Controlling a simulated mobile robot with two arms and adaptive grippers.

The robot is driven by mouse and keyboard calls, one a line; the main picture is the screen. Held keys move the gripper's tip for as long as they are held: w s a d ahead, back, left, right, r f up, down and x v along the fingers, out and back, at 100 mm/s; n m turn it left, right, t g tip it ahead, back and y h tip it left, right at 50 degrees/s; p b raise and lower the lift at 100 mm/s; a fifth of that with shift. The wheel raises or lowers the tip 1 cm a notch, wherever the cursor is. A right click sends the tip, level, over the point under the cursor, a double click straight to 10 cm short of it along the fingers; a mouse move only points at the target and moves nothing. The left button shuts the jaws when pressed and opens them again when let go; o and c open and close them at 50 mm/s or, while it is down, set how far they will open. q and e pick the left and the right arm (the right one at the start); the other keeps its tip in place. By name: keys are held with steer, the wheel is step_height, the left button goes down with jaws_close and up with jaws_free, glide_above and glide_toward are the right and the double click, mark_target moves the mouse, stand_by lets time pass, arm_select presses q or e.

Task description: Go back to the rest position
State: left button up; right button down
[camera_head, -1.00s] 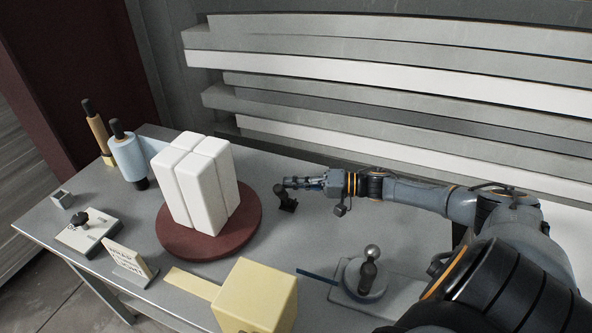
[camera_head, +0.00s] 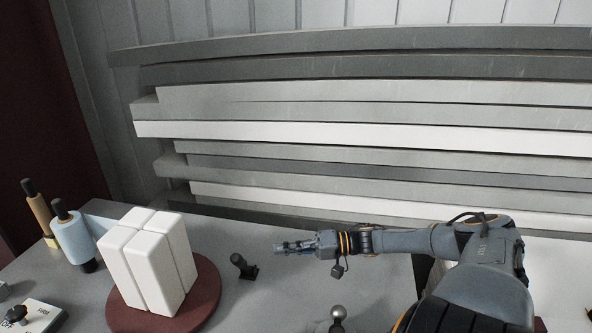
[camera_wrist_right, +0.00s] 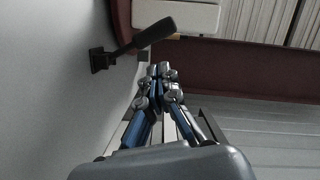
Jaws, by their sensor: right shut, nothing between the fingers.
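My right gripper (camera_head: 284,247) reaches in from the right over the grey table, pointing left. It is shut and empty, and its fingers meet in the right wrist view (camera_wrist_right: 161,71). A small black handle on a base (camera_head: 241,266) stands on the table just left of the fingertips, apart from them. The same handle shows at the upper left of the right wrist view (camera_wrist_right: 150,36). My left gripper is not in any view.
White blocks (camera_head: 150,262) stand on a dark red round turntable (camera_head: 207,297) at left. A blue roll (camera_head: 75,240) and a brown roll (camera_head: 39,212) stand behind them. Stacked grey and white boards (camera_head: 350,135) fill the back. A ball-topped knob (camera_head: 338,313) is at the bottom edge.

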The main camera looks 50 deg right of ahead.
steer(key=v, duration=0.3)
steer(key=shift+s+d, duration=0.15)
steer(key=shift+d, duration=0.05)
steer(key=shift+r, duration=0.1)
